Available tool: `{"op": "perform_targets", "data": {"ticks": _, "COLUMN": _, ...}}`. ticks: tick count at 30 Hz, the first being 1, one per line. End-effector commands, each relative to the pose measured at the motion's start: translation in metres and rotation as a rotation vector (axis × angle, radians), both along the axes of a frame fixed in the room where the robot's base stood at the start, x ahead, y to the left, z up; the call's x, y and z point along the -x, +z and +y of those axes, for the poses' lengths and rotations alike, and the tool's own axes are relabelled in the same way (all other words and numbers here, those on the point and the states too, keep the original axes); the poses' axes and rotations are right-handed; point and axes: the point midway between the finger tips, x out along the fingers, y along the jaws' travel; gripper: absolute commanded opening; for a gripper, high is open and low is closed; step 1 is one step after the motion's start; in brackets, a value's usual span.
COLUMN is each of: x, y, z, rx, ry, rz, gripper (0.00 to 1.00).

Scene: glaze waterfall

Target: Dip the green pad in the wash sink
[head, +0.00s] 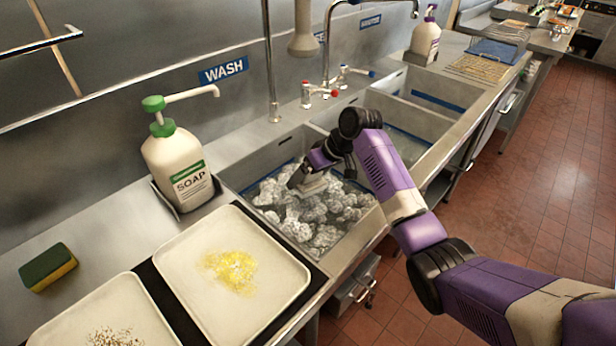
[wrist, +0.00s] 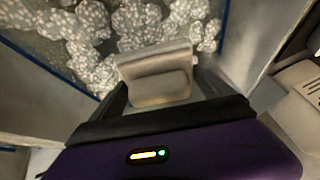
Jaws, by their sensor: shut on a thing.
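My gripper (head: 306,178) reaches down into the wash sink (head: 268,162), under the blue WASH sign (head: 223,70). The sink holds water with clumps of white foam (head: 310,212). My gripper is shut on a pale beige-grey pad (wrist: 157,78), which sits between the fingers in the wrist view. In the head view this held pad (head: 313,184) is at the foam; I cannot tell how deep it sits. A green-and-yellow sponge (head: 47,267) lies on the counter at the far left, apart from my gripper.
A soap pump bottle (head: 180,170) stands left of the sink. A tray with yellow residue (head: 185,285) and a tray with brown crumbs (head: 70,325) lie in front. A faucet (head: 318,91) and more basins (head: 430,95) are behind and to the right.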

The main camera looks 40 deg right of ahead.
Motion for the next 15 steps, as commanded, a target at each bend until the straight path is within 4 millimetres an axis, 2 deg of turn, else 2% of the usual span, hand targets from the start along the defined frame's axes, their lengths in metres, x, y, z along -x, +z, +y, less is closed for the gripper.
{"op": "perform_targets", "data": {"ticks": 1, "x": 0.000, "y": 0.011, "z": 0.000, "rx": 0.000, "ry": 0.001, "rz": 0.000, "gripper": 0.58}}
{"op": "perform_targets", "data": {"ticks": 15, "x": 0.000, "y": 0.062, "z": 0.000, "rx": 0.001, "ry": 0.001, "rz": -0.001, "gripper": 0.58}}
